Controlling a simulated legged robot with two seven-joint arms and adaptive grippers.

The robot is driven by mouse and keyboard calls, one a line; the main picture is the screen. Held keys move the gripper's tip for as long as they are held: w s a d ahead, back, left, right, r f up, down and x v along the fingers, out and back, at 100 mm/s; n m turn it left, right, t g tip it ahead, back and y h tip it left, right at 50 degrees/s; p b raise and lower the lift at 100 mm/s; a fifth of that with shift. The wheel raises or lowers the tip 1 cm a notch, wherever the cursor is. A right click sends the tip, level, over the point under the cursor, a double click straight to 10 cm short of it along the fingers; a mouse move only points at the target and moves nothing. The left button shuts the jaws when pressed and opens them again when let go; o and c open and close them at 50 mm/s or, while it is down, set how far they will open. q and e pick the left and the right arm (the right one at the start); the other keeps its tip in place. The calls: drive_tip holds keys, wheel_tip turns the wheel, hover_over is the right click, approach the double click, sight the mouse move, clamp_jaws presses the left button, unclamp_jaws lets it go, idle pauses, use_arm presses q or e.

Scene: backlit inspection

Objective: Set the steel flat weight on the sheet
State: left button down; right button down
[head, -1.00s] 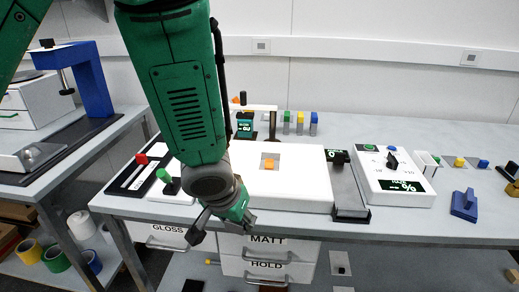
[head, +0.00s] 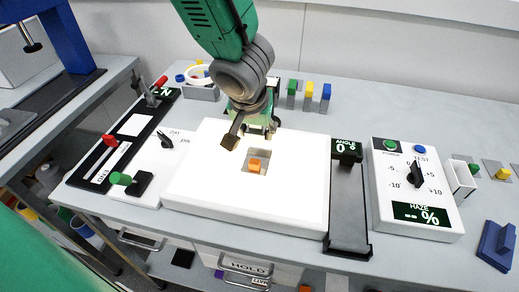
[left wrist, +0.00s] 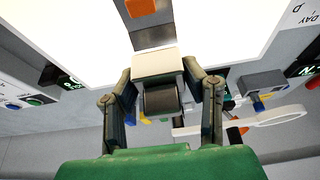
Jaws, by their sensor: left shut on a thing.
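My left gripper (head: 250,136) hangs over the back part of the white box (head: 192,185), just behind its square opening. In the left wrist view, the left gripper (left wrist: 160,78) is shut on a pale block with a dark round part (left wrist: 162,98), which looks like the steel flat weight (left wrist: 160,62). In the head view the hand mostly hides the weight. I cannot make out a separate sheet on the box's bright white top. Whether the weight touches the box is unclear. My right gripper is out of view.
Coloured pegs (head: 309,95) stand behind. A blue block (head: 496,245) lies front right.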

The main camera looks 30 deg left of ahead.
sight(260, 154)
use_arm(q)
drive_tip(key=shift+w+d+f+b, duration=0.1)
drive_tip(key=shift+f+b, duration=0.1)
drive_tip(key=shift+f, duration=0.4)
drive_tip(key=shift+w+d+f+b, duration=0.1)
drive_tip(key=shift+f+b, duration=0.1)
drive_tip(key=shift+f, duration=0.4)
drive_tip(key=f, duration=0.1)
drive_tip(key=f+b, duration=0.1)
drive_tip(key=f, duration=0.1)
drive_tip(key=shift+s+d+b, duration=0.1)
drive_tip(key=shift+d+b, duration=0.15)
drive_tip(key=shift+b, duration=0.15)
drive_tip(key=shift+f, duration=0.25)
drive_tip(key=shift+a, duration=0.2)
drive_tip(key=shift+a, duration=0.1)
drive_tip(key=c, duration=1)
unclamp_jaws()
drive_tip(key=shift+o, duration=0.2)
